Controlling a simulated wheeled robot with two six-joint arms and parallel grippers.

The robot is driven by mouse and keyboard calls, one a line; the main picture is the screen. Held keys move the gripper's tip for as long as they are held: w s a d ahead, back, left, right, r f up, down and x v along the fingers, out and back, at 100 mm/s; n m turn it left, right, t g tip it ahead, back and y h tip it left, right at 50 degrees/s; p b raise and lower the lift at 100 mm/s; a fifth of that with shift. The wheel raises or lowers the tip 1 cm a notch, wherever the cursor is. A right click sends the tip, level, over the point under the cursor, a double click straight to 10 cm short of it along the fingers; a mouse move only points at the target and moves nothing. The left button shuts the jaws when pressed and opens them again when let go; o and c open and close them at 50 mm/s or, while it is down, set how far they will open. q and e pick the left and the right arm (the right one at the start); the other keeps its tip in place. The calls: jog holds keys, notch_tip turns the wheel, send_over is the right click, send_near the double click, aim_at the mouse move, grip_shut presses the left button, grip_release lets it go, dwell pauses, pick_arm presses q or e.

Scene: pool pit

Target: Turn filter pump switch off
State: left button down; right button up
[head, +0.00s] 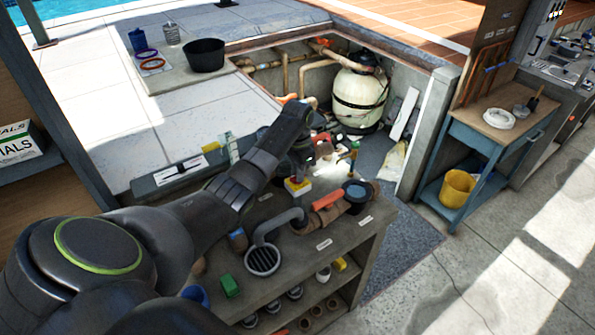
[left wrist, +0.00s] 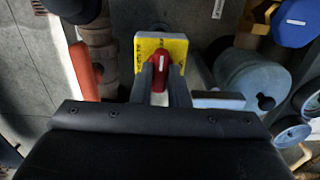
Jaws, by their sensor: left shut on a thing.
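The pump switch is a box with a yellow plate (head: 297,186) on the grey workbench (head: 340,236). In the left wrist view its yellow plate (left wrist: 178,45) carries dark lettering and a red knob (left wrist: 160,64). My left gripper (head: 299,171) reaches down onto the switch from above. In the left wrist view its two fingers (left wrist: 160,78) stand on either side of the red knob and are shut on it. The fingers hide part of the knob and the plate's lower part. My right gripper is not in view.
Pipe fittings, a round drain grate (head: 263,260) and a black-rimmed cup (head: 357,192) crowd the bench around the switch. A cream filter tank (head: 359,95) stands in the pit behind. A blue side table (head: 480,140) with a yellow bucket (head: 457,187) is at right.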

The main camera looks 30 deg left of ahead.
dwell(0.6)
pick_arm(q)
jog(key=c, duration=1.4)
grip_release()
